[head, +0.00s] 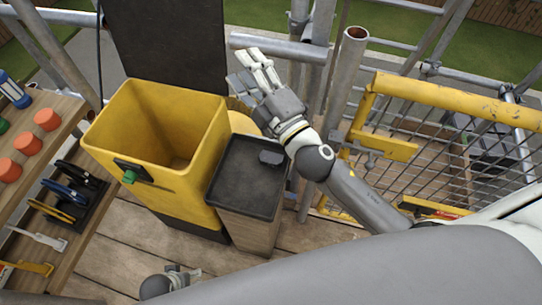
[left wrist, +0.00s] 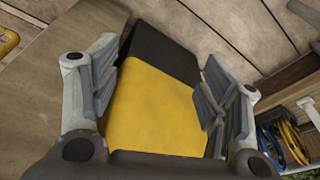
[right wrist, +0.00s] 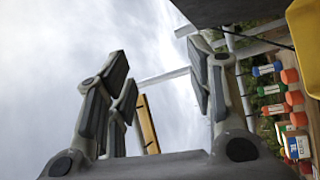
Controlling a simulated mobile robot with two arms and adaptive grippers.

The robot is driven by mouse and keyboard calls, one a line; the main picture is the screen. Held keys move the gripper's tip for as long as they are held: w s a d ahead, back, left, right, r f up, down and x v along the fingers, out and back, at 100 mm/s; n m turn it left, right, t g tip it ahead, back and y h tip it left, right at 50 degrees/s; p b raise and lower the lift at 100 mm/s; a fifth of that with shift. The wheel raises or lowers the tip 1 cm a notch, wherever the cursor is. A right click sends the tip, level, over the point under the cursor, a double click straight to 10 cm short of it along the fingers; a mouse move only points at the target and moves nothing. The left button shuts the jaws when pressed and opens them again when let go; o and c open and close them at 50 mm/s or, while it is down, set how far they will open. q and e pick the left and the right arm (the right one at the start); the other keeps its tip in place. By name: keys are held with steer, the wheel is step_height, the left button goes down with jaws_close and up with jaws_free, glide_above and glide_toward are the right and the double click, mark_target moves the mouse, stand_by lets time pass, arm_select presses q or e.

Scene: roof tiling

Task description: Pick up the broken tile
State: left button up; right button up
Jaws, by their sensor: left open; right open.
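No broken tile shows in any view. My left gripper (head: 182,274) is only partly in the head view, at the bottom edge. In the left wrist view (left wrist: 160,90) its jaws are open and empty, with a yellow bin (left wrist: 150,110) and its black base beyond them. My right gripper (head: 252,72) is raised above the black-topped box, pointing up and left. In the right wrist view (right wrist: 165,75) its jaws are open, with mostly sky between them.
The open yellow bin (head: 185,195) stands beside a black-topped box (head: 245,178). A tool shelf (head: 70,225) with orange-capped items and pliers is at left. Scaffold poles (head: 347,75) and a yellow mesh barrier (head: 465,100) bound the right. Bare planks (head: 125,250) lie in front.

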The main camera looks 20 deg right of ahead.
steer(key=s+a+r+n+g+y, duration=0.15)
steer(key=a+n+g+y, duration=0.35)
steer(key=a+n+y, duration=0.55)
steer(key=n+g+h, duration=1.3)
steer(key=n+h, duration=0.1)
steer(key=n, duration=0.5)
glide_toward(271, 157)
steer(key=x, duration=0.3)
steer(key=shift+s+a+f+m+h+p, duration=0.15)
steer(key=shift+a+m+h+p, duration=0.1)
steer(key=shift+p, duration=0.15)
steer(key=shift+a+f+p, duration=0.15)
steer(key=shift+f+p, duration=0.15)
steer(key=shift+f, duration=0.3)
steer(key=shift+w+p+x, duration=0.2)
steer(key=shift+p+x, duration=0.25)
steer(key=shift+x, duration=1.75)
arm_select(q)
steer(key=s+a+f+g, duration=0.1)
steer(key=s+a+f, duration=0.2)
steer(key=s+f, duration=1.4)
steer(key=shift+s, duration=0.55)
